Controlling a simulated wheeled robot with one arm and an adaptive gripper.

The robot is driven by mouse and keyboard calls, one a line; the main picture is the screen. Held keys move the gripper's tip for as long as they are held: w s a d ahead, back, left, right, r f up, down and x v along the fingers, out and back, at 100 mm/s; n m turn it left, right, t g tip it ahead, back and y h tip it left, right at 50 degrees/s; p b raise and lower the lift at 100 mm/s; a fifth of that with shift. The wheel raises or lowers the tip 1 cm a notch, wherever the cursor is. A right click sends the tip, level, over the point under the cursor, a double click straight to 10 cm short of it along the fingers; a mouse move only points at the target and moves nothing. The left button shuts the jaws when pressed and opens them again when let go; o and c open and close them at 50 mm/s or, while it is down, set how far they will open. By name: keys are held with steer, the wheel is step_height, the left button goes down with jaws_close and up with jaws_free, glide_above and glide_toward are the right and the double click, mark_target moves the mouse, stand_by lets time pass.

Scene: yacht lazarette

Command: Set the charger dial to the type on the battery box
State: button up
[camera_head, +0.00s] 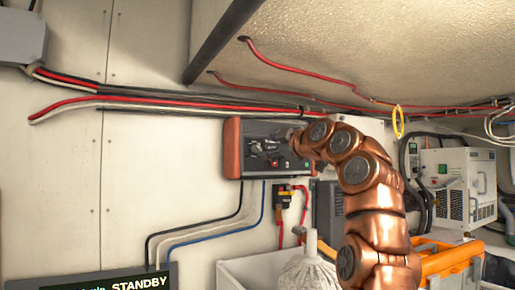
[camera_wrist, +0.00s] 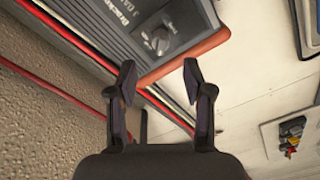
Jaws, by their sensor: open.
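The charger (camera_head: 232,165) is a dark grey box with red-orange ends, fixed on the white wall; cables leave its underside. Its face also shows upside down at the top of the wrist view (camera_wrist: 105,22). A small grey round dial (camera_wrist: 163,38) sits on that face, with lettering too blurred to read. My gripper (camera_wrist: 158,76) is open and empty, its two fingertips pointing at the charger's edge below the dial, apart from the dial. In the head view my dark gripper (camera_head: 264,146) hides part of the charger's face. I cannot make out a battery box or its label.
A fuse block (camera_head: 285,194) with red cable hangs below the charger. A white bin (camera_head: 235,272) stands under it. A panel reading STANDBY (camera_head: 138,284) is at bottom left. A white unit (camera_head: 460,185) and orange case (camera_head: 450,262) are at right. Red cables (camera_head: 190,105) run above.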

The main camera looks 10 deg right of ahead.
mark_target(259, 148)
steer(key=p+x, duration=0.4)
steer(key=x, duration=0.3)
steer(key=shift+f, duration=0.1)
jaws_close()
stand_by(0.3)
